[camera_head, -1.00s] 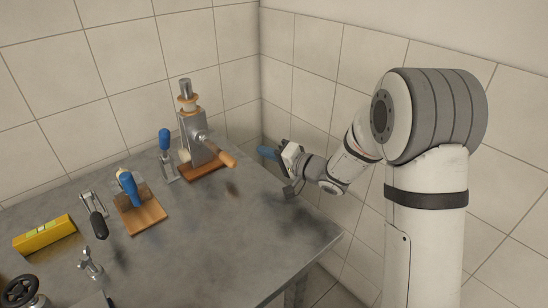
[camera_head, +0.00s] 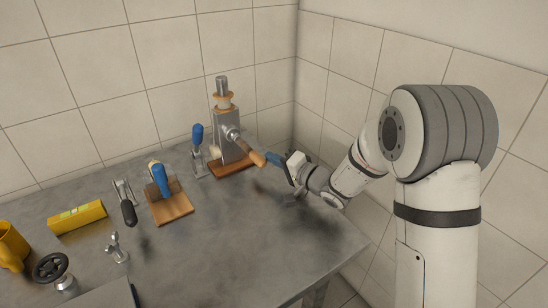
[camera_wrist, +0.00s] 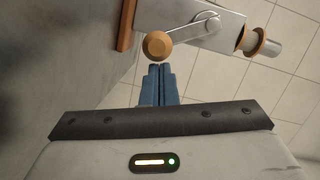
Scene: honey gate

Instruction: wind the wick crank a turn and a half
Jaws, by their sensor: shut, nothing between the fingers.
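The wick crank is a grey metal post (camera_head: 229,128) on a wooden base (camera_head: 232,164), with a metal crank arm (camera_head: 243,143) and a wooden handle (camera_head: 252,157). In the head view the handle points right and toward the viewer. My gripper (camera_head: 275,158) is shut and empty, its blue fingers just right of the handle's end. In the wrist view the round end of the handle (camera_wrist: 157,46) lies just beyond the shut fingertips (camera_wrist: 160,68), and the crank arm (camera_wrist: 193,33) runs right from it. Whether the fingertips touch the handle I cannot tell.
Left of the crank stand a blue-handled clamp (camera_head: 198,140), a wooden block with a blue handle (camera_head: 160,180), a black-handled clamp (camera_head: 128,212), a yellow level (camera_head: 77,217) and a black handwheel (camera_head: 51,267). Tiled walls close off the back and right. The table's front right is clear.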

